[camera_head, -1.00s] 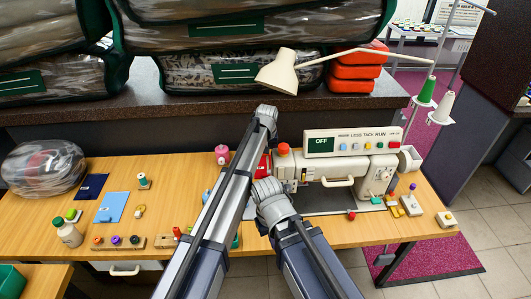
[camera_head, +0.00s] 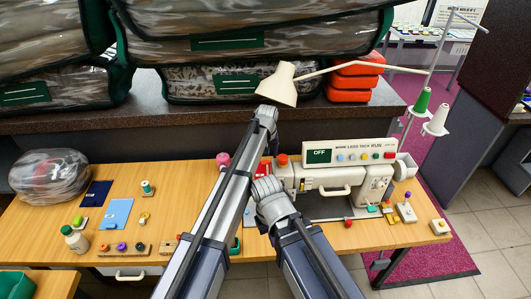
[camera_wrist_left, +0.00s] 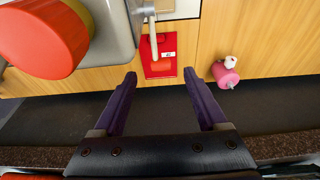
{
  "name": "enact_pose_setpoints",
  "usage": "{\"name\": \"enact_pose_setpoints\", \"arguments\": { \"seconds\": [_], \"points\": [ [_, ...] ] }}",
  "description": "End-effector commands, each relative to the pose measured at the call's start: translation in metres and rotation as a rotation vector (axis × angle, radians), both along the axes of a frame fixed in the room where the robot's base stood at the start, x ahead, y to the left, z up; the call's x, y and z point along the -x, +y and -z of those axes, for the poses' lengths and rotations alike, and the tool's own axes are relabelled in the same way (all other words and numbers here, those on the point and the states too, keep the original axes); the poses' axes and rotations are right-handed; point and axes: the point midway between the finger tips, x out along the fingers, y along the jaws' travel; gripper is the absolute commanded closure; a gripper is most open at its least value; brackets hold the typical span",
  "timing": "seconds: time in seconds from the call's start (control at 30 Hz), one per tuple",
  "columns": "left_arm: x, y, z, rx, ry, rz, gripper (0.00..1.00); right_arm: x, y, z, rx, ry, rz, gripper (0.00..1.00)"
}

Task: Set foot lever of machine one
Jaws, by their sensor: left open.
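Machine one, a cream sewing machine (camera_head: 340,180), stands on the wooden table; its panel (camera_head: 318,156) reads OFF. In the left wrist view a pale lever (camera_wrist_left: 153,38) hangs from a metal pivot on the machine's side, in front of a red plate (camera_wrist_left: 160,58) with a small white label. This looks like the foot lever. The red plate shows only in part in the head view (camera_head: 264,166), behind my arm. My left gripper (camera_wrist_left: 159,75) is open and empty, its purple fingers apart, the lever and plate just beyond and between the tips. My right gripper is not identifiable.
A red-orange knob (camera_wrist_left: 45,35) bulges close on the wrist view's left. A lamp (camera_head: 277,84) hangs over the machine. A dark shelf (camera_head: 180,115) with bagged comforters stands behind. Small items lie on the table at left.

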Motion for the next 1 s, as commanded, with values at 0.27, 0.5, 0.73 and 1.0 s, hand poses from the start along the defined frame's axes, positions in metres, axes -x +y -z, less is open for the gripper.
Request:
{"name": "enact_pose_setpoints", "arguments": {
  "seconds": [0.27,0.5,0.73,1.0],
  "points": [
    [0.005,0.0,-0.017,0.0,0.001,0.0,0.25,0.0,0.0,-0.017,0.0,0.0,-0.001,1.0],
    [0.007,0.002,-0.016,-0.002,0.001,0.0,0.33,0.0,0.0,-0.016,0.0,0.0,-0.001,1.0],
    [0.107,0.051,-0.005,-0.057,0.051,0.043,0.59,0.0,0.0,-0.007,0.0,0.001,-0.013,1.0],
    [0.242,0.087,0.007,-0.111,0.168,0.178,0.89,0.0,0.0,0.002,0.0,0.001,-0.008,1.0]
  ]
}}
